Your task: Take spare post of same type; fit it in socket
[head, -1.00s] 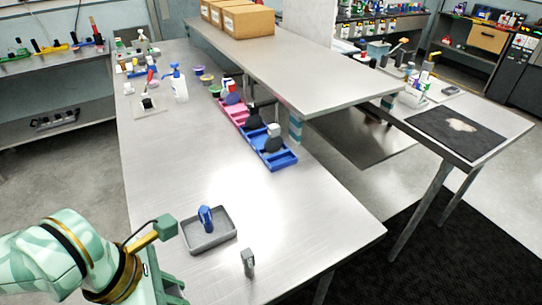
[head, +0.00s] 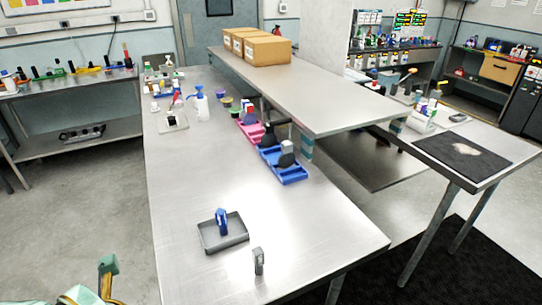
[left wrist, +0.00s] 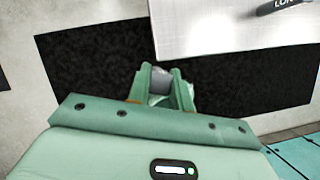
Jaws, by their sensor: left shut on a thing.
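My left gripper (left wrist: 160,90) is shut on a grey piece (left wrist: 160,80) in the left wrist view; only its near end shows between the fingers, so its type is unclear. The gripper is above the dark floor mat, beside the table edge. In the head view only part of my left arm shows at the lower left. A white plate (head: 181,125) with a dark fitting and a red-topped part lies on the far left of the table; I cannot make out a socket. Blue bins (head: 291,176) and a pink bin (head: 246,133) hold dark and grey parts. My right gripper is out of view.
A grey tray (head: 236,241) with a blue object (head: 222,222) and a small upright grey object (head: 259,262) stand near the front. A spray bottle (head: 201,106) stands farther back. A raised shelf (head: 330,105) overhangs the right side. The table middle is clear.

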